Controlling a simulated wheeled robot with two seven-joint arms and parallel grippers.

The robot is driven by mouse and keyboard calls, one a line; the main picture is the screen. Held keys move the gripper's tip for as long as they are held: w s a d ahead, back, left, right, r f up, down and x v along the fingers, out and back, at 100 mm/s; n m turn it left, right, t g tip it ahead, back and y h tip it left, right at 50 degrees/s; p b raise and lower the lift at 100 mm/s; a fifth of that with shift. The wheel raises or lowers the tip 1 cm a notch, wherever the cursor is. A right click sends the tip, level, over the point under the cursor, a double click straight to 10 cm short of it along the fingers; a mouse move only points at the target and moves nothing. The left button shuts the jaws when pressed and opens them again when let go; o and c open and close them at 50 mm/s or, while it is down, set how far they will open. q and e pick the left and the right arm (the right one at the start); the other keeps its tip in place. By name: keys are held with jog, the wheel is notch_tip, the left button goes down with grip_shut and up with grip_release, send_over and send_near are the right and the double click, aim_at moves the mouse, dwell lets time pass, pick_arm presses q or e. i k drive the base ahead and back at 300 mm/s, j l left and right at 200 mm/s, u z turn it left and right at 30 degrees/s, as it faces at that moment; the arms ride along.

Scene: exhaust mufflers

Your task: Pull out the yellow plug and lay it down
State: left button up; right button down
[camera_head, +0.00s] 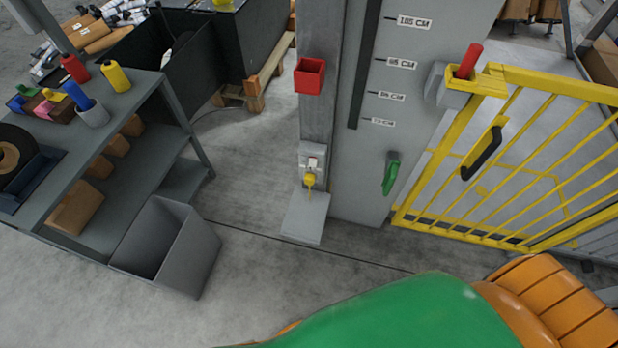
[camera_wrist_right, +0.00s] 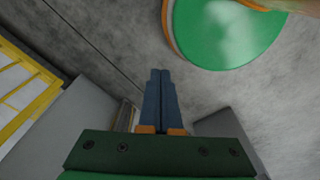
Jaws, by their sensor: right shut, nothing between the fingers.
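The yellow plug (camera_head: 309,180) sits at a small grey socket box (camera_head: 312,155) low on the grey post. A short yellow piece hangs below the plug. A flat light grey plate or ledge (camera_head: 305,220) lies under it at the foot of the post. My right gripper (camera_wrist_right: 160,75) shows only in the right wrist view, with its blue fingers shut together and empty, over the grey floor. The plug cannot be made out in that view. My left gripper is in neither view.
A grey open bin (camera_head: 170,245) stands beside the shelf table (camera_head: 130,105) at left. A red box (camera_head: 309,76) is fixed on the post above the socket. A yellow gate (camera_head: 510,160) stands at right. The floor before the post is clear.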

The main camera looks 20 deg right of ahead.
aim_at(309, 178)
jog(key=i+j+z, duration=0.15)
jog(key=j+z, duration=0.15)
jog(key=i+j+z, duration=0.15)
jog(key=j+z, duration=0.15)
jog(key=j, duration=0.15)
jog(key=j+z, duration=0.3)
jog(key=i+j+z, duration=0.1)
jog(key=j+z, duration=0.2)
jog(key=j, duration=0.25)
